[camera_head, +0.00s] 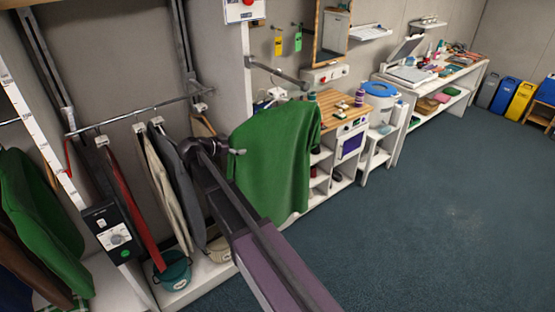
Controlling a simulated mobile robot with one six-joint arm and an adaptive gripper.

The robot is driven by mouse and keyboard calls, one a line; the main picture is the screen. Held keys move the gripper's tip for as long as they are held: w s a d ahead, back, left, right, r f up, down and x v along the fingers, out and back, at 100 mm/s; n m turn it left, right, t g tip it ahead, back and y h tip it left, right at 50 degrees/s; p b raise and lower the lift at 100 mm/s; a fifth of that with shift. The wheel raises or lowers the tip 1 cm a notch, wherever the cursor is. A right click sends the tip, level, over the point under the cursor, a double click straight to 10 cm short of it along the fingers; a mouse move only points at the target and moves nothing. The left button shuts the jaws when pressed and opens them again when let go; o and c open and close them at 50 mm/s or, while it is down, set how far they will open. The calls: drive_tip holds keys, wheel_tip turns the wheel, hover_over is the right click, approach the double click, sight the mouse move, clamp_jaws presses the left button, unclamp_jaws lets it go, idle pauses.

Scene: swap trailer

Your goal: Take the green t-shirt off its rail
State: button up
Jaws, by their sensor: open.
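A green t-shirt (275,165) hangs in the middle of the camera_head view, below and in front of a short metal rail (276,73) that sticks out from a white post. What holds the shirt up at its top is not clear. My gripper (238,151) is at the shirt's left edge, at the end of my arm reaching up from the lower right. It is open. I cannot tell whether its fingers touch the cloth. Another green garment (45,215) hangs at the far left.
A long rail (140,112) at the left carries dark, cream and red garments. A teal bucket (173,272) stands below them. Behind the shirt are a small shelf unit with an oven (350,143) and a long white bench (440,85). The blue floor at the right is clear.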

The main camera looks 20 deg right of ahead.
drive_tip(key=shift+w+d+f, duration=0.15)
drive_tip(key=shift+w+d, duration=0.05)
drive_tip(key=shift+d, duration=0.2)
drive_tip(key=c, duration=1.3)
drive_tip(key=shift+c, duration=0.2)
drive_tip(key=shift+r+p, duration=0.65)
drive_tip(key=shift+r, duration=0.05)
drive_tip(key=shift+s+r, duration=0.2)
drive_tip(key=shift+s, duration=0.05)
drive_tip(key=s+d, duration=0.2)
drive_tip(key=s, duration=0.6)
drive_tip(key=s+d, duration=0.3)
drive_tip(key=s, duration=0.5)
drive_tip(key=shift+s+d+f, duration=0.15)
drive_tip(key=shift+s+d, duration=0.15)
drive_tip(key=shift+s, duration=0.05)
